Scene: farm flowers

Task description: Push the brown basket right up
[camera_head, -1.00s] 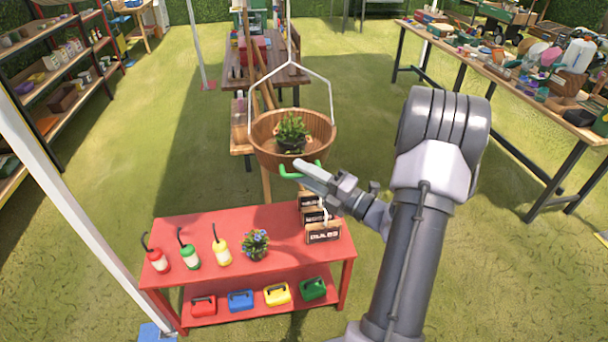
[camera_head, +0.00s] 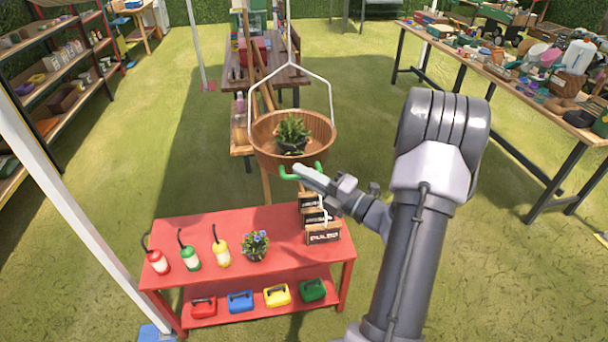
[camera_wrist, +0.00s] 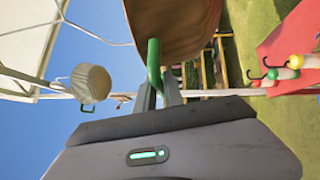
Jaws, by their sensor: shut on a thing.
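The brown basket (camera_head: 264,138) hangs from white cords above the far edge of the red table, with a dark pot and a leafy plant (camera_head: 292,132) inside. A green handle (camera_head: 303,172) sticks out from its near lower side. In the wrist view the basket's underside (camera_wrist: 180,25) fills the top, and the green handle (camera_wrist: 154,62) runs down between my gripper's fingers (camera_wrist: 158,92). The far side of the basket's outer wall is hidden.
The red table (camera_head: 190,225) below holds bottles, a flowering plant (camera_head: 254,245) and small signs (camera_head: 320,222). A wooden table (camera_head: 265,70) stands behind the basket. A long bench (camera_head: 530,85) is at right, with open grass between. In the wrist view, another light basket (camera_wrist: 90,83) hangs at left.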

